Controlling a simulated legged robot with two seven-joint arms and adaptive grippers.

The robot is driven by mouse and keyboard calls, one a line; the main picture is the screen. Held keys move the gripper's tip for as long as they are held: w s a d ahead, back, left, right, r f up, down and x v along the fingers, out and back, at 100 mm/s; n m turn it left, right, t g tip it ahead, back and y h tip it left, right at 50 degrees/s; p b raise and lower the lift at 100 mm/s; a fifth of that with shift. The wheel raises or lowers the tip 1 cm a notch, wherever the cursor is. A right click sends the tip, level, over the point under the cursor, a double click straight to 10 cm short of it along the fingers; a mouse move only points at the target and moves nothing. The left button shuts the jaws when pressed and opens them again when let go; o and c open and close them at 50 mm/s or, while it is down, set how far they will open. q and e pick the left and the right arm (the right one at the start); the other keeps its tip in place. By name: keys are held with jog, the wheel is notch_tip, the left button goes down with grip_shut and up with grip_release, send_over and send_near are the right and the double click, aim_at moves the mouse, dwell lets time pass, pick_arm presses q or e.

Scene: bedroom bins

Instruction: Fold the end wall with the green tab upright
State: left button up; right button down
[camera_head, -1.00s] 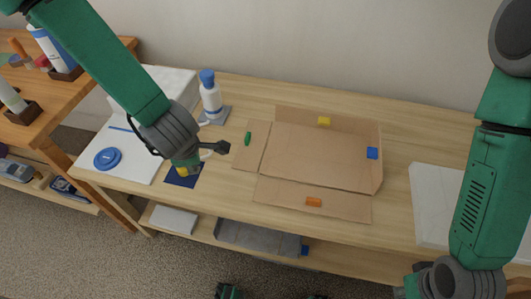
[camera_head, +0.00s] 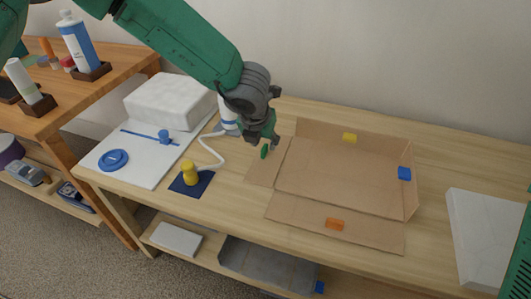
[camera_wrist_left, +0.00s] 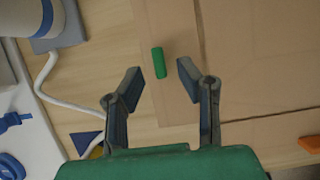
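An unfolded cardboard box (camera_head: 340,180) lies on the wooden table. Its left end wall (camera_head: 262,174) lies flat on the table and carries the green tab (camera_head: 264,152). The walls with the yellow tab (camera_head: 349,138) and blue tab (camera_head: 404,173) look raised. The wall with the orange tab (camera_head: 335,224) lies flat. My left gripper (camera_head: 268,138) is just above the green tab. In the left wrist view its fingers (camera_wrist_left: 156,88) are open and empty, and the green tab (camera_wrist_left: 158,62) shows beyond and between their tips. My right gripper is out of view.
A white block (camera_head: 480,235) lies at the right. The table front is clear.

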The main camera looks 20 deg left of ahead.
aim_at(264, 147)
pick_arm(q)
jog(key=x, duration=0.2)
jog(key=shift+w+f+b, duration=0.15)
jog(key=shift+f+b, duration=0.2)
jog(key=shift+w+a+f, duration=0.1)
jog(key=shift+w+f, duration=0.15)
jog(key=shift+f, duration=0.25)
grip_shut()
